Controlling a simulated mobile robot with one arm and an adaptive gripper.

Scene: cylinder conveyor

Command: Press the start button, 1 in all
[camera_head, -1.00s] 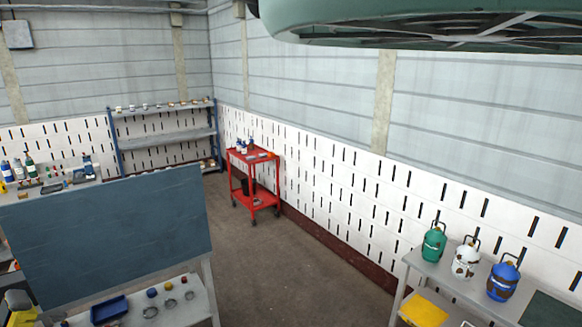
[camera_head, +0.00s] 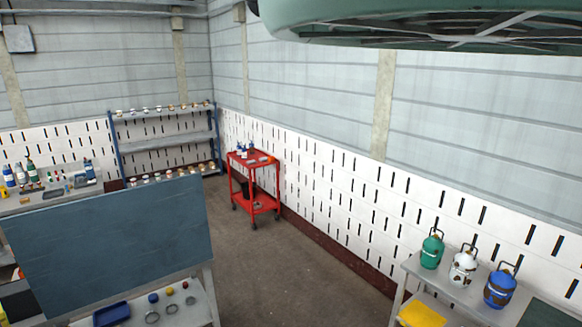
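No start button can be made out in this view. My gripper is not in view. No conveyor can be clearly recognised either.
A dark blue-grey panel (camera_head: 110,245) stands at left above a low shelf with a blue tray (camera_head: 112,314). A red cart (camera_head: 255,184) stands by the wall, near a shelf rack (camera_head: 165,140). At right, a bench (camera_head: 425,270) holds green, white and blue canisters. The middle floor (camera_head: 290,265) is clear.

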